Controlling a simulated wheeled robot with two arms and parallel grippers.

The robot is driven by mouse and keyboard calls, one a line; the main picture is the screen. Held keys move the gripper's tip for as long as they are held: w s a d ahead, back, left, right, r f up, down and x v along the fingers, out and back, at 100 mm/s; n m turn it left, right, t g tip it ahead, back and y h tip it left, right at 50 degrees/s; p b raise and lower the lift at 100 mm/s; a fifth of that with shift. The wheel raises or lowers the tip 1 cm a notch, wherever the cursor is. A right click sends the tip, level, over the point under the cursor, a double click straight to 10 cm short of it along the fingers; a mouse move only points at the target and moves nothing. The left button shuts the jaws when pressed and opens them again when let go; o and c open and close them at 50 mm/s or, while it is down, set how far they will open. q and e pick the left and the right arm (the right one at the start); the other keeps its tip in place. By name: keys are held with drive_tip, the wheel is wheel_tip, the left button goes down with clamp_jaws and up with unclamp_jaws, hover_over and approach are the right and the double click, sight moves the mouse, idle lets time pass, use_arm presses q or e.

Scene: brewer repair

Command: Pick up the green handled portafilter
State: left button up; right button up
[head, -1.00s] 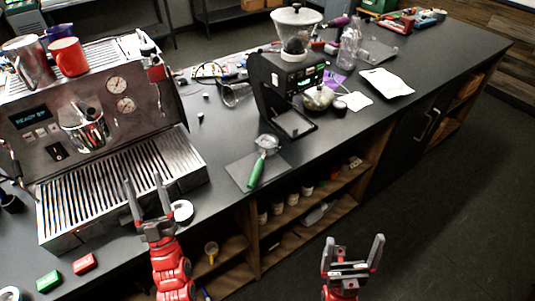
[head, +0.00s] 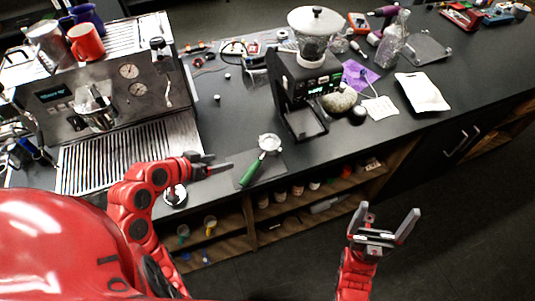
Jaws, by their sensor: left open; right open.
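The green handled portafilter (head: 254,169) lies on a dark mat (head: 274,173) near the counter's front edge, its metal basket toward the back right and its green handle toward the front left. My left gripper (head: 221,163) is just left of the portafilter, turned sideways with its fingers pointing right at it. It is open and empty, apart from the handle. My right gripper (head: 385,219) is open and empty, in front of the counter over the floor, right of the portafilter.
The espresso machine (head: 128,85) stands at the left, with a red mug (head: 88,44) on top. A black grinder (head: 300,95) stands behind the mat. A round silver piece (head: 175,196) sits by my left arm. Shelves (head: 330,200) lie below the counter.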

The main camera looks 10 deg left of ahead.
use_arm(q)
drive_tip(key=s+d+g, duration=0.1)
drive_tip(key=s, duration=0.1)
drive_tip(key=b, duration=0.7)
approach(252, 167)
drive_tip(key=shift+m, duration=0.4)
drive_tip(key=x, duration=0.4)
drive_tip(key=shift+w+d+r, duration=0.1)
drive_tip(key=shift+w+d, duration=0.15)
drive_tip(key=shift+w+f, duration=0.25)
drive_tip(key=shift+f, duration=0.05)
drive_tip(key=p+x, duration=0.2)
drive_tip(key=x, duration=0.1)
drive_tip(key=shift+d+f+p, duration=0.15)
drive_tip(key=shift+f+p, duration=0.2)
drive_tip(key=shift+f, duration=0.05)
drive_tip(key=shift+x, duration=0.8)
drive_tip(key=shift+f, duration=0.1)
clamp_jaws()
